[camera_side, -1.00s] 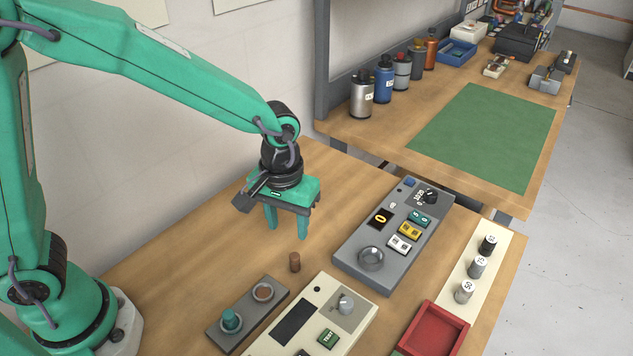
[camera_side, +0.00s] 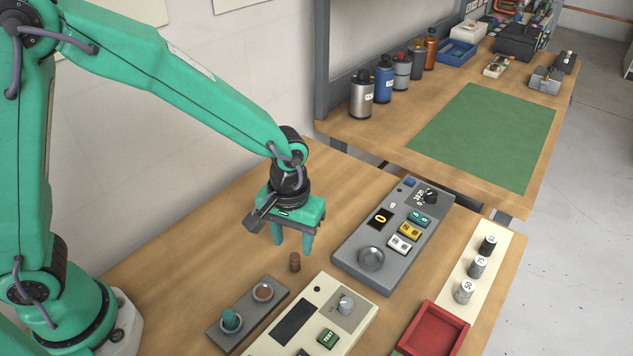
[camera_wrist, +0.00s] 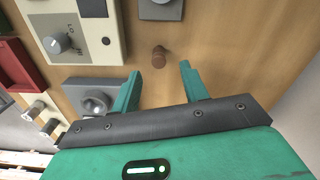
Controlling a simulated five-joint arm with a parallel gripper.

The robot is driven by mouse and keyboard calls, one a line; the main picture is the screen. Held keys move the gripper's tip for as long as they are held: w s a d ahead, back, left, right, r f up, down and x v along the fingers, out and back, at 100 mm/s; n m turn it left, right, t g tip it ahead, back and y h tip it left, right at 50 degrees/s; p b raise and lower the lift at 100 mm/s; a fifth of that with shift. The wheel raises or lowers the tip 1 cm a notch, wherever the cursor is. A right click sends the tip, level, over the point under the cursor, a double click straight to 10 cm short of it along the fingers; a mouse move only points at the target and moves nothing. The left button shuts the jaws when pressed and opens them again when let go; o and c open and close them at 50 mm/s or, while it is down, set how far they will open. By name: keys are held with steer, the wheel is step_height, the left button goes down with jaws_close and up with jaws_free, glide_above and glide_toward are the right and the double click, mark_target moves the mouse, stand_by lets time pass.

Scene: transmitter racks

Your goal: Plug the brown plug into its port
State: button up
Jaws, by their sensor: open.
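The brown plug (camera_side: 295,262) stands upright on the wooden bench; it also shows in the wrist view (camera_wrist: 159,58), ahead of the gap between my fingers. A small grey block (camera_side: 248,314) to its left on the bench has two ports. A teal plug (camera_side: 231,320) sits in one, and the other, a brown-ringed port (camera_side: 263,292), looks empty. My gripper (camera_side: 292,242) is open and empty, with its fingers above and close behind the plug, not around it. In the wrist view my fingertips (camera_wrist: 160,78) are spread apart.
A cream panel with a knob (camera_side: 318,318) lies in front of the plug. A grey scale-like console (camera_side: 392,236) stands to the right. A red tray (camera_side: 433,328) and a strip with several weights (camera_side: 478,266) are further right. Bare bench surrounds the plug.

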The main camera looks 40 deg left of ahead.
mark_target(295, 256)
steer(key=shift+d+f, duration=0.1)
steer(key=shift+f, duration=2.3)
jaws_close()
